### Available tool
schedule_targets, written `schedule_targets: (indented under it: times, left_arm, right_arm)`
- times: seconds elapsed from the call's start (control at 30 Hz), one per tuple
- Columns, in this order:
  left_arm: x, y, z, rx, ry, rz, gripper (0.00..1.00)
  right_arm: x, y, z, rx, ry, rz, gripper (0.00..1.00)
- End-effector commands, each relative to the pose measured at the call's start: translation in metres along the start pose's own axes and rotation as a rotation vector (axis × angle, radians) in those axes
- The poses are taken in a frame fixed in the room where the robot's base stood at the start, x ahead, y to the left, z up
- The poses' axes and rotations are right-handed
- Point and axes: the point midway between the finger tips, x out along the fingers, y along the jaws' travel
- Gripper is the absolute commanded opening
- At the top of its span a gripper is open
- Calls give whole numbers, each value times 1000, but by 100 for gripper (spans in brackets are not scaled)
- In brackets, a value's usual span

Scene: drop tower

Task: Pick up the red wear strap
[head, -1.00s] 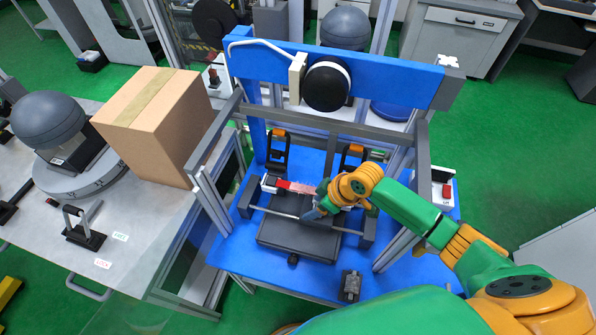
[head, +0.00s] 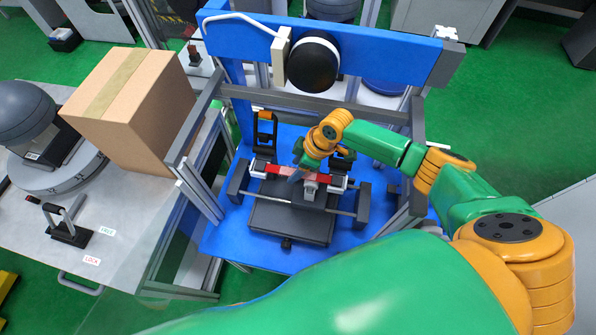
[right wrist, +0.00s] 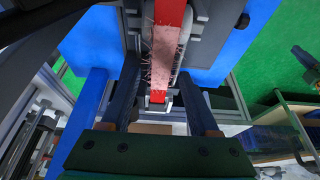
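The red wear strap (head: 273,170) lies across the black fixture inside the blue frame, between two white end pieces. In the right wrist view the strap (right wrist: 164,50) runs up and down the picture and has a pale, frayed middle. My right gripper (head: 298,174) is at the middle of the strap in the head view and hides part of it. In the right wrist view the fingers of my right gripper (right wrist: 160,95) are apart, with the strap showing between them. Contact with the strap cannot be told. My left gripper is not in view.
Two black clamps with orange tips stand behind the strap; the left clamp (head: 264,135) shows clearly. A black round weight (head: 313,62) hangs from the blue crossbeam (head: 385,52) above. Grey frame posts flank the fixture. A cardboard box (head: 135,110) stands on the left table.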

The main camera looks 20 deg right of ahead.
Motion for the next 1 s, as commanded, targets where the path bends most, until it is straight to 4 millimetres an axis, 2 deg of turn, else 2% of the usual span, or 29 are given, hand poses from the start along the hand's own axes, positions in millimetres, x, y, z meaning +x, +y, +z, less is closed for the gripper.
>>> schedule_targets:
  times: [0.03, 0.2, 0.57, 0.73, 0.83, 0.97, 1.0]
  left_arm:
    - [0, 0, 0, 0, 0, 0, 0]
    - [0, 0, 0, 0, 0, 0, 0]
    - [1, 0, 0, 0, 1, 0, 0]
    - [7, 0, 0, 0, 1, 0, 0]
    - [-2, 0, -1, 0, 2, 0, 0]
    - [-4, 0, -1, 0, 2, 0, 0]
    - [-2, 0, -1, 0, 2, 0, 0]
  right_arm:
    - [0, 0, 0, 0, 0, 0, 45]
    - [0, 0, 0, 1, 0, 0, 0]
    - [-3, 0, -1, 1, 1, 0, 0]
    - [-27, 1, -12, -3, 5, 3, 0]
    - [-54, -19, -18, -7, 2, 0, 0]
    - [-90, -50, -27, -6, 3, 2, 0]
    - [-94, -62, -26, -6, 1, 0, 0]
